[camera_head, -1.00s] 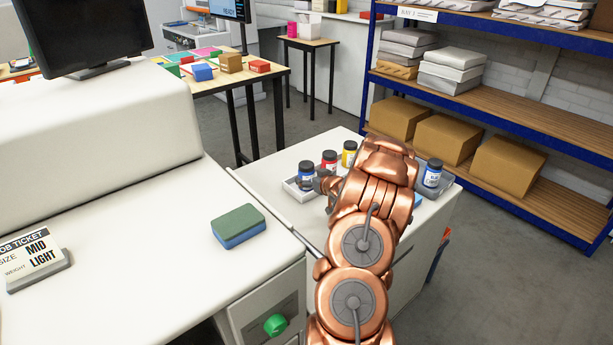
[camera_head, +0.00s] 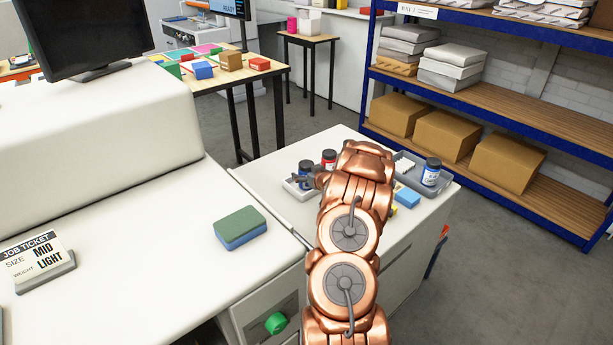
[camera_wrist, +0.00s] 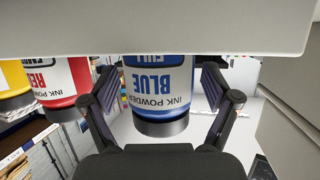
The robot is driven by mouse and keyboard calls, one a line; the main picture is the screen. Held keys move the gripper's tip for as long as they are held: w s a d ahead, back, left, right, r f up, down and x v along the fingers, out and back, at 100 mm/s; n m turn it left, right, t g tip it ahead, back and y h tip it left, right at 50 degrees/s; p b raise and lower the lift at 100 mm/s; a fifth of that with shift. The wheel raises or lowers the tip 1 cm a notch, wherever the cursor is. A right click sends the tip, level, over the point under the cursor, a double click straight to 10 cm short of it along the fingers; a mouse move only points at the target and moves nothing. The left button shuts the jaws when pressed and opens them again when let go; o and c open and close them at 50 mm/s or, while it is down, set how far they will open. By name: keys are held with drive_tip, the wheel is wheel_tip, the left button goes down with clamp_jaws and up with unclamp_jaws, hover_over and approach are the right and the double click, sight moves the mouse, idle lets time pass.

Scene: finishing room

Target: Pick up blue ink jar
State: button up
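The blue ink jar (camera_head: 306,169) stands upright in a white tray (camera_head: 291,190) at the left of the cabinet top in the head view. In the wrist view the picture is upside down, and the jar (camera_wrist: 158,88) shows its "BLUE INK POWDER" label between my fingers. My gripper (camera_wrist: 160,95) is open, with a finger on each side of the jar and a visible gap to each. In the head view my gripper (camera_head: 308,181) is at the jar, mostly hidden behind my arm.
A red jar (camera_head: 328,158) stands close beside the blue one; a yellow jar (camera_wrist: 14,85) shows beyond it in the wrist view. A grey tray (camera_head: 444,184) at right holds another blue-labelled jar (camera_head: 431,171). A blue block (camera_head: 407,197) lies on the cabinet top.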

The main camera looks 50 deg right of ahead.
sight(309, 166)
drive_tip(key=c, duration=1.3)
drive_tip(key=shift+r, duration=0.15)
drive_tip(key=shift+c, duration=0.2)
drive_tip(key=shift+r+b, duration=0.55)
drive_tip(key=shift+r, duration=0.3)
drive_tip(key=shift+s+r+b, duration=0.2)
drive_tip(key=shift+r+b, duration=0.2)
drive_tip(key=shift+r, duration=0.45)
drive_tip(key=s+a+b, duration=0.2)
drive_tip(key=s+a, duration=0.1)
drive_tip(key=s, duration=0.4)
drive_tip(key=s+a+r+b, duration=0.1)
drive_tip(key=s+a+b, duration=0.1)
drive_tip(key=s, duration=0.5)
drive_tip(key=shift+s+a+r, duration=0.25)
drive_tip(key=shift+a, duration=0.2)
